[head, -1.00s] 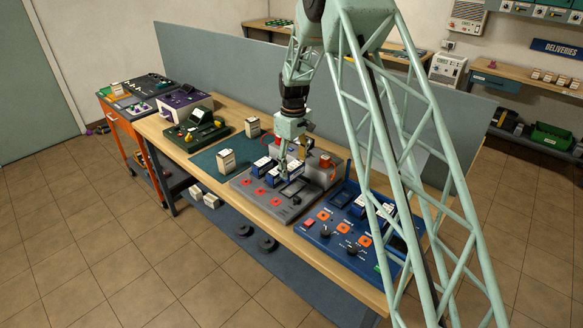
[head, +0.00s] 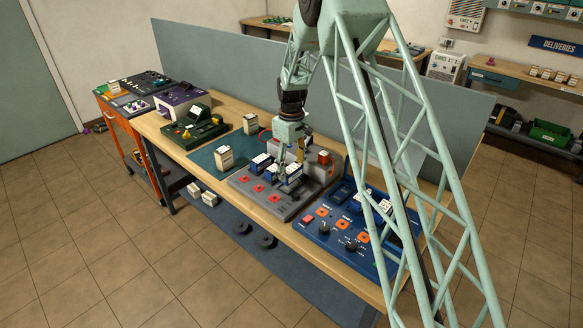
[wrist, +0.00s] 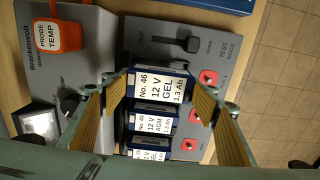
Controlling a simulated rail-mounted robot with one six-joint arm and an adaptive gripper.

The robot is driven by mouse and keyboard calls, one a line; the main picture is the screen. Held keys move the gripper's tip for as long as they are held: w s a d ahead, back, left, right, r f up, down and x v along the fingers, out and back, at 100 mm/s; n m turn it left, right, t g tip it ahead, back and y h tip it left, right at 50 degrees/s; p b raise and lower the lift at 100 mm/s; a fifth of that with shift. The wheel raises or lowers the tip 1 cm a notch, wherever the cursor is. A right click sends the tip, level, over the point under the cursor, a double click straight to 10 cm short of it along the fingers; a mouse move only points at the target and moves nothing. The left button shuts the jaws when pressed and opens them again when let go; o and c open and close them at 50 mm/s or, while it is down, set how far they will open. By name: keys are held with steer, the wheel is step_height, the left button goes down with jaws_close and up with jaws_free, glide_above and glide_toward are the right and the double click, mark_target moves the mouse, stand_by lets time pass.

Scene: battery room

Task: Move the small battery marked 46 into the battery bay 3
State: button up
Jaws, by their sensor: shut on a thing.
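The small battery marked No. 46 (wrist: 160,86), blue with a white label, is between the fingers of my gripper (wrist: 158,98) in the wrist view. The gripper is shut on it. In the head view my gripper (head: 285,164) and that battery (head: 293,170) are over the front-right part of the grey test dock (head: 247,186). The battery is in line with two other labelled batteries (wrist: 154,120) in the dock's row. I cannot tell if it is fully seated, and no bay number is readable.
The blue panel (head: 335,226) with knobs and batteries lies to the right. On the dock's left in the wrist view is a grey tester with an orange probe block (wrist: 58,35). A pale battery (head: 224,158) stands on the green mat. A grey partition (head: 215,72) runs behind the bench.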

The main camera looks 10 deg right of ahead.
mark_target(292, 175)
steer(key=shift+f+b, duration=0.35)
steer(key=shift+f, duration=0.9)
steer(key=shift+f+b, duration=0.5)
steer(key=shift+f, duration=0.05)
stand_by(1.9)
steer(key=o, duration=0.9)
steer(key=shift+f, duration=0.1)
steer(key=shift+r, duration=0.2)
steer(key=shift+r+p, duration=1.95)
steer(key=shift+r, duration=3.4)
